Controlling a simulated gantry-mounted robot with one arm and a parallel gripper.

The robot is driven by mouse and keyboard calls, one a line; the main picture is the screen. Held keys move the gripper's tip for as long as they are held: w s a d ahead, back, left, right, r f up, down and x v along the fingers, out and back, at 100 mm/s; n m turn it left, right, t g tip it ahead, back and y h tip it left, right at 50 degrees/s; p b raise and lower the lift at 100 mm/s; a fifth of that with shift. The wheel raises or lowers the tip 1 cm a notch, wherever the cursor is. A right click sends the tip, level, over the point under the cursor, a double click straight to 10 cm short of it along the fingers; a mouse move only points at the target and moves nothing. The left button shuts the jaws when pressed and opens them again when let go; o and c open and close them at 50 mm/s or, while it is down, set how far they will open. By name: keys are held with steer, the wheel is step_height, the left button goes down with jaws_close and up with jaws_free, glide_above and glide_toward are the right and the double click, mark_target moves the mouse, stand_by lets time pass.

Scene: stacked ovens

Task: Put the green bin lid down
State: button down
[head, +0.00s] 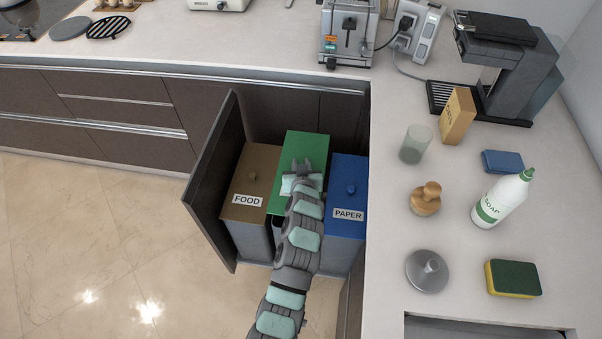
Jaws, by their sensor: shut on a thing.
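The green bin lid (309,148) is at the middle of the pulled-out bin drawer, between a brown lid labelled FOOD (262,168) and a blue lid labelled PAPER (349,171). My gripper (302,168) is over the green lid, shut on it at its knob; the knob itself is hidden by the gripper. The green lid's far edge sits farther back than the other two lids. A dark gap shows below its near edge beside my arm, so it looks raised or tilted. The front of the middle bin is mostly hidden by my arm.
The open drawer front (218,185) stands to the left of the bins. The countertop (385,215) on the right holds a soap bottle (503,198), a sponge (513,278), a glass (415,145) and a coffee machine (505,65). The tiled floor on the left is clear.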

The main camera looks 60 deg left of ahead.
step_height(320, 180, up, 11)
steer(key=p, duration=0.2)
